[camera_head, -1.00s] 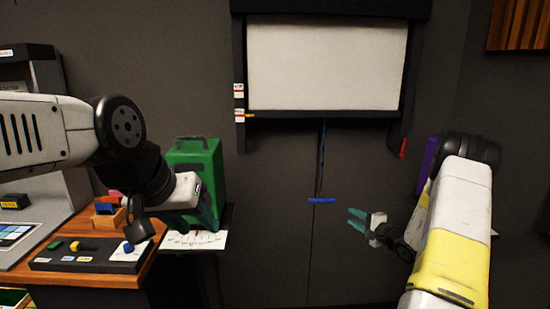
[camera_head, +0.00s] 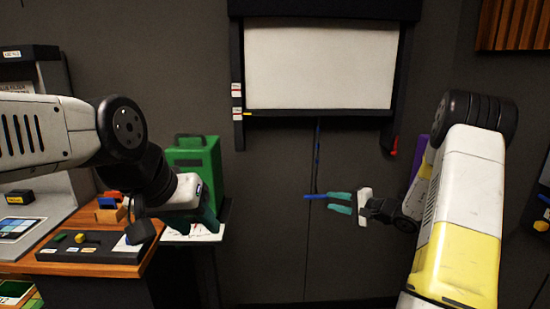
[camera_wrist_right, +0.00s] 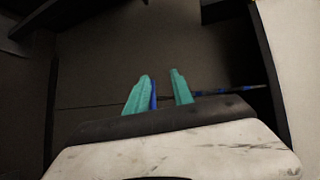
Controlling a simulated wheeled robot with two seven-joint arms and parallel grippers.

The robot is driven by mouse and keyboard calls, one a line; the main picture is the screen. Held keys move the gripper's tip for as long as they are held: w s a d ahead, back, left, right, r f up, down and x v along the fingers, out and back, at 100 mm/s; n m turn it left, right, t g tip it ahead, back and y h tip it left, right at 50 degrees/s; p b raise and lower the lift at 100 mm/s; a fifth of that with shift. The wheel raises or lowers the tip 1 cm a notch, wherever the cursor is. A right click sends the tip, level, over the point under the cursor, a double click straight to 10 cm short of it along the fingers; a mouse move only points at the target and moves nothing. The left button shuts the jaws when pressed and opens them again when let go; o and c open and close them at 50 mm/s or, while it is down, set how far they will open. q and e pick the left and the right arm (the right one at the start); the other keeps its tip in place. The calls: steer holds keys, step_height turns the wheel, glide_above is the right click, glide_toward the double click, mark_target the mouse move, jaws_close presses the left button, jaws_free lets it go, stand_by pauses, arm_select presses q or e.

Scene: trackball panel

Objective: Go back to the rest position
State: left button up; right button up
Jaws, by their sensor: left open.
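My left gripper (camera_head: 205,218) hangs in front of the green case, over the paper sheet by the wooden desk; its teal fingers are partly hidden by the wrist. It is open and I see nothing held. My right gripper (camera_head: 340,203) points left, its two teal fingers apart with nothing gripped. The fingers also show in the right wrist view (camera_wrist_right: 158,92). The blue pull handle (camera_head: 316,196) on a hanging cord is just beyond the fingertips in the head view. In the wrist view a blue strip shows beside the left finger; I cannot tell whether they touch.
The black control panel (camera_head: 75,257) with small coloured knobs lies on the wooden desk (camera_head: 60,268) at left. The green case (camera_head: 195,160) stands behind my left gripper. A white screen (camera_head: 320,65) hangs on the back wall.

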steer(key=s+a+r+n+g, duration=0.7)
steer(key=s+a+r, duration=0.5)
steer(key=s, duration=0.4)
steer(key=s+d+r+n+h, duration=0.1)
steer(key=s+d+h, duration=0.1)
steer(key=s, duration=0.4)
steer(key=s+d+r+n+t+h, duration=0.1)
steer(key=s+d+r+h, duration=0.1)
steer(key=s, duration=0.5)
steer(key=s+d+r+n+h, duration=0.1)
steer(key=s+h, duration=0.3)
steer(key=s, duration=0.3)
steer(key=shift+d+r+n+t, duration=0.3)
steer(key=shift+d+n+t, duration=0.1)
steer(key=shift+d, duration=0.1)
